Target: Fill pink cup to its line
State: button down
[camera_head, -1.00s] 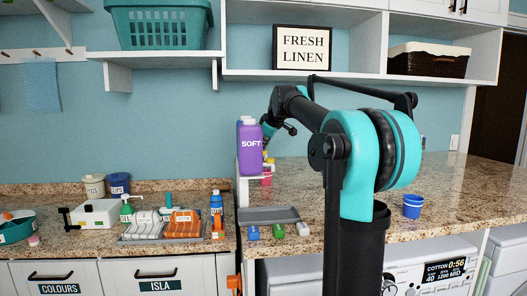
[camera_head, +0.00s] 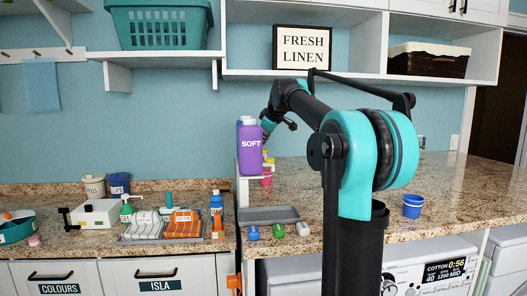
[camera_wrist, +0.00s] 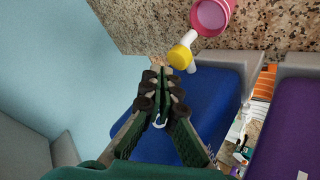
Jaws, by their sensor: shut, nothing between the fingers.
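The pink cup (camera_head: 266,178) stands on the granite counter just right of the white stand, partly hidden in the head view. The wrist view shows its open rim and pink inside (camera_wrist: 212,14) at the top. A blue container (camera_wrist: 214,92) is below my gripper (camera_wrist: 163,76), which is shut and empty. Its fingertips point toward the yellow part. A purple bottle marked SOFT (camera_head: 250,150) stands in front of the blue one (camera_head: 243,122). The cup's line cannot be made out.
A grey tray (camera_head: 268,215) lies near the counter's front, with blue, green and white small items before it. A blue cup (camera_head: 413,206) stands at right. A shelf (camera_head: 240,76) runs above. The counter at right is mostly clear.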

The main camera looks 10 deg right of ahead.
jog(key=shift+r, duration=2.5)
jog(key=shift+s, duration=0.1)
